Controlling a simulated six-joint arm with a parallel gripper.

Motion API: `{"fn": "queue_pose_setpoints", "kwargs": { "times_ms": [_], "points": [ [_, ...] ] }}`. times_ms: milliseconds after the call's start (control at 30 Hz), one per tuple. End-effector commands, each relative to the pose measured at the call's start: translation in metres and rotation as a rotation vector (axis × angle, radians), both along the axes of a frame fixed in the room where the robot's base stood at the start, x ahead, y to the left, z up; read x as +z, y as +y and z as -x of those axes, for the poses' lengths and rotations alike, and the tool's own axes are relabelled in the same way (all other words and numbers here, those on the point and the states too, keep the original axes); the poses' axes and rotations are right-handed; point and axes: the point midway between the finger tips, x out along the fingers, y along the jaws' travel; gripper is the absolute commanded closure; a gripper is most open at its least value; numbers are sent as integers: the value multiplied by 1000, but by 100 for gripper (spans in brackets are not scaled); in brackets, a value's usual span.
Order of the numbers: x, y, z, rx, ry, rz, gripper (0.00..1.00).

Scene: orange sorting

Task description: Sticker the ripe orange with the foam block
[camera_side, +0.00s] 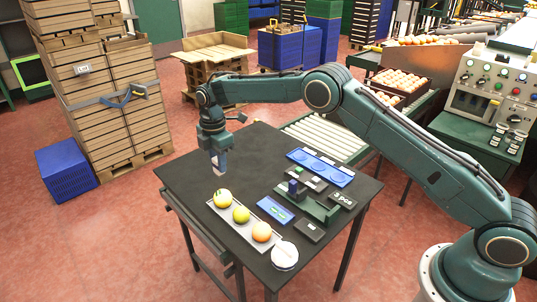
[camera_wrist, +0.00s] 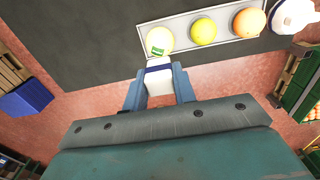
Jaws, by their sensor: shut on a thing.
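My gripper (camera_side: 217,158) is shut on a white foam block (camera_wrist: 159,82) with a dark blue band, held above the table's left part. The block's lower end also shows in the side view (camera_side: 220,168). A pale tray (camera_side: 251,240) holds three fruits in a row. The far fruit is pale yellow (camera_side: 222,198), with a green mark visible in the wrist view (camera_wrist: 159,40). The middle fruit is yellow-green (camera_side: 241,214), and the near one is the most orange (camera_side: 261,232). The block is apart from the fruits, closest to the pale yellow one.
A white round object (camera_side: 285,255) lies at the tray's near end. A blue pad (camera_side: 270,210), a green fixture (camera_side: 314,207), small dark boxes and a blue tray (camera_side: 321,167) occupy the table's right part. The table's far left is clear.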

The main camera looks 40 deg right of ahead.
Motion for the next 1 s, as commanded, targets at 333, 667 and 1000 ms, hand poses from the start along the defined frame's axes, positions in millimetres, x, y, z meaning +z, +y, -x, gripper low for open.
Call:
{"fn": "queue_pose_setpoints", "kwargs": {
  "times_ms": [333,667,1000],
  "points": [
    [-1,-1,1,0,0,0,96],
    [-9,-17,14,-2,1,0,96],
    [-24,-46,47,-1,1,0,96]
  ]
}}
